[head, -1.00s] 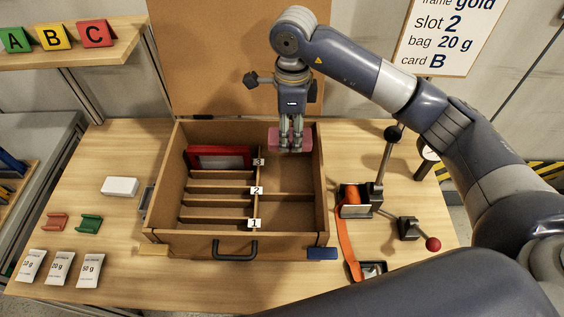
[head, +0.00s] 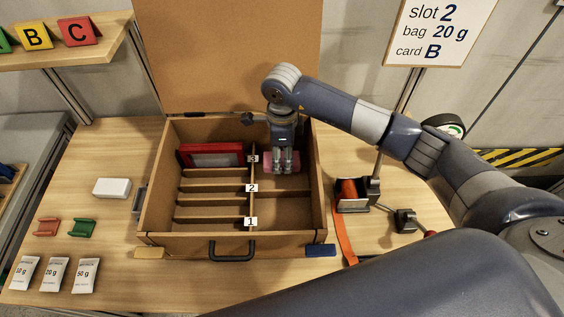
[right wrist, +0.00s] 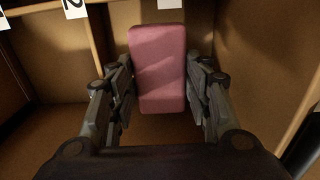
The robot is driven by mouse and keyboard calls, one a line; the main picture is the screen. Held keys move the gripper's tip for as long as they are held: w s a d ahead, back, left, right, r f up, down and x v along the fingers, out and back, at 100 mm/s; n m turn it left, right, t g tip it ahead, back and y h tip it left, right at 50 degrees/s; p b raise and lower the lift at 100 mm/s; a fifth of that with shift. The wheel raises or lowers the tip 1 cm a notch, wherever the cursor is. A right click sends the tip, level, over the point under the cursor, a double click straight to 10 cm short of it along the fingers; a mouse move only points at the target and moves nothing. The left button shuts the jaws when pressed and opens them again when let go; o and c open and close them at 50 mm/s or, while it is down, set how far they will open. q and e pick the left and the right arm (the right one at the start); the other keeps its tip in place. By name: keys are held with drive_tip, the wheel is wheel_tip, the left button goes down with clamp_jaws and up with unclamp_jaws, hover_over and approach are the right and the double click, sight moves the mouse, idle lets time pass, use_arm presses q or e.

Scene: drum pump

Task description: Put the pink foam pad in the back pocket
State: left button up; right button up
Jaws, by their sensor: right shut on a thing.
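The pink foam pad (right wrist: 158,68) is held between the fingers of my right gripper (right wrist: 160,95), which is shut on it. In the head view my right gripper (head: 284,168) points down inside the back right pocket of the open case (head: 190,245). There the pad (head: 266,160) is mostly hidden behind the fingers. Whether the pad touches the pocket floor (head: 275,183) cannot be told. My left gripper is not in view.
Slots numbered 1, 2 and 3 fill the case's left side, with a red frame (head: 182,157) in the rear one. Small bags (head: 56,274), clips (head: 82,227) and a white block (head: 111,188) lie to the left. A stand with an orange strap (head: 345,240) is to the right.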

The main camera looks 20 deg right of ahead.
sight(282, 158)
wheel_tip(282, 158, down, 4)
drive_tip(key=shift+r+p, duration=0.1)
drive_tip(key=shift+p, duration=0.3)
drive_tip(key=shift+f, duration=0.25)
drive_tip(key=o, duration=0.8)
drive_tip(key=shift+o, duration=0.2)
drive_tip(key=shift+r, duration=0.25)
wheel_tip(282, 158, up, 10)
drive_tip(key=b, duration=0.2)
drive_tip(key=shift+w+r+b, duration=0.1)
drive_tip(key=shift+r+b, duration=0.15)
drive_tip(key=shift+b, duration=0.1)
drive_tip(key=shift+r, duration=0.7)
